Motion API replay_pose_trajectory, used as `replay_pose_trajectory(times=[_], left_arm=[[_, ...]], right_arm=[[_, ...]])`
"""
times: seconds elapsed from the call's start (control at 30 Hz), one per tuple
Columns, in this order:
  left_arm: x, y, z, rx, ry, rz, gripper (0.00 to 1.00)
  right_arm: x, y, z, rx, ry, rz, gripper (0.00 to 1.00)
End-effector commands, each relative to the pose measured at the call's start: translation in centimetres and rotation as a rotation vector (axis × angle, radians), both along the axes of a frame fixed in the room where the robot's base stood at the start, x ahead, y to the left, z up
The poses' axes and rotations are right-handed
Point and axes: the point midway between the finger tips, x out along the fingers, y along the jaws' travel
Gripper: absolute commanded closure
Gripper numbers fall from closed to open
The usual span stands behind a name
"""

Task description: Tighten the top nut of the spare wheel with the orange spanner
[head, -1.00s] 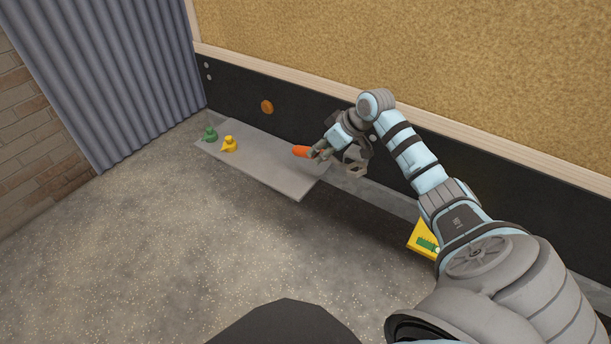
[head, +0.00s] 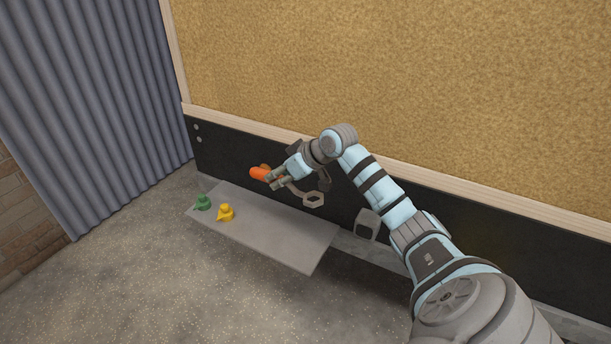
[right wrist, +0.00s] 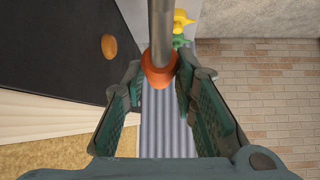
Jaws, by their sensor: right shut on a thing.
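My right gripper (head: 278,178) is shut on the orange spanner (head: 259,173) and holds it above the grey shelf, in front of the dark lower band of the wall. The spanner's orange end points left in the head view, and its grey hexagonal ring end (head: 314,200) points right and down. In the right wrist view the spanner (right wrist: 159,71) lies between the fingers of my right gripper (right wrist: 161,80), with its grey shaft running up out of the picture. The spare wheel and its top nut are not in view. My left gripper is not in view.
The shelf (head: 270,236) carries a green item (head: 203,202) and a yellow item (head: 226,212) at its left end; its right part is bare. A grey bracket (head: 367,224) stands right of it. An orange disc (right wrist: 108,46) sits on the dark band. The floor is clear.

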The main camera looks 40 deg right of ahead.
Motion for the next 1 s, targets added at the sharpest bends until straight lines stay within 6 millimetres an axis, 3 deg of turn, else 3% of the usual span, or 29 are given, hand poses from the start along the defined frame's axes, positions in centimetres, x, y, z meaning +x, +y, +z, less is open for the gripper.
replay_pose_trajectory(times=[0.3, 0.4, 0.73, 0.9, 0.93, 1.0], left_arm=[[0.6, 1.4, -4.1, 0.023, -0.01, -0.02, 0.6], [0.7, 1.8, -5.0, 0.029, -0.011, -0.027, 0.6], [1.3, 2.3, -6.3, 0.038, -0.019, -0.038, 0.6], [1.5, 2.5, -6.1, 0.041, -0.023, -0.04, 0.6], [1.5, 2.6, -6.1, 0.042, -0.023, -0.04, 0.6], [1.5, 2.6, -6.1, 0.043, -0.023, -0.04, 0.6]], right_arm=[[0.0, 0.2, -11.6, 0.003, 0.005, 0.001, 1.0], [0.1, 0.2, -14.2, 0.002, 0.002, 0.002, 1.0], [0.1, 0.2, -19.1, 0.001, 0.003, 0.003, 1.0], [0.1, 0.2, -19.3, 0.0, 0.005, 0.004, 1.0], [0.0, 0.2, -19.3, 0.0, 0.006, 0.004, 0.73], [0.0, 0.3, -19.3, 0.0, 0.006, 0.004, 0.62]])
